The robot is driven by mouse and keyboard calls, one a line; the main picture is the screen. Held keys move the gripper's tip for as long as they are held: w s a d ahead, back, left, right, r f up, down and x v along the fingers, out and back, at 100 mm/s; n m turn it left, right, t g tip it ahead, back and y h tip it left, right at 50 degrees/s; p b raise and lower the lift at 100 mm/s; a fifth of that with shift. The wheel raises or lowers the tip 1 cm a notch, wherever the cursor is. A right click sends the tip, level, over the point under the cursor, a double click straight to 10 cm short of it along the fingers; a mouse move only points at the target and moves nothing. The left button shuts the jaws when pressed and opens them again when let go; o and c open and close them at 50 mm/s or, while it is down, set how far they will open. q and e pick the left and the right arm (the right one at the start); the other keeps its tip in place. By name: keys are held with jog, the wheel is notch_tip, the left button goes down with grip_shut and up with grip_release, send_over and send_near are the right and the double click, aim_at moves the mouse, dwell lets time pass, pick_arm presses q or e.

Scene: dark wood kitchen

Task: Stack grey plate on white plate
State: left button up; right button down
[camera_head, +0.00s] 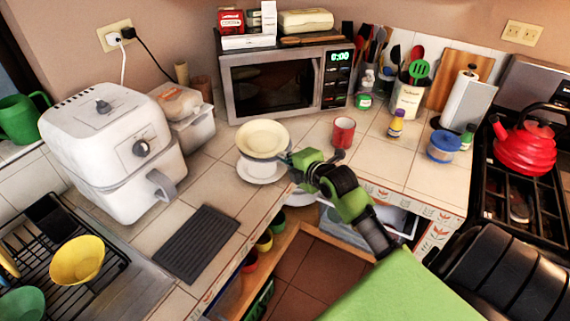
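A pale cream plate (263,138) is on the tiled counter's corner area, in front of the microwave. A greyish rim shows just under it, and I cannot tell whether that is a separate grey plate. Below is a white plate (257,178), partly covered by the cream one. Whether the upper plate rests on it or is held just above is unclear. My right gripper (289,159) is at the right edge of these plates, its fingertips small and partly hidden. Another white plate (301,198) shows partly behind my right arm. My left gripper is out of view.
A red mug (343,132) stands right of the plates. A black mat (197,243) lies front left, near the air fryer (112,135). The microwave (285,82) stands behind. An open drawer (375,216) is below.

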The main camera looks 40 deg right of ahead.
aim_at(285, 174)
jog(key=shift+w+d+f, duration=0.75)
jog(key=shift+w+f, duration=0.2)
jog(key=shift+f, duration=0.15)
jog(key=shift+w+d+f+p, duration=0.1)
jog(key=shift+f+p, duration=0.25)
notch_tip(285, 174, down, 2)
jog(key=shift+f+p, duration=0.25)
jog(key=shift+p, duration=0.2)
jog(key=shift+f, duration=0.1)
jog(key=shift+f, duration=0.25)
jog(key=c, duration=2.6)
grip_release()
jog(key=shift+f, duration=0.15)
jog(key=shift+o, duration=0.2)
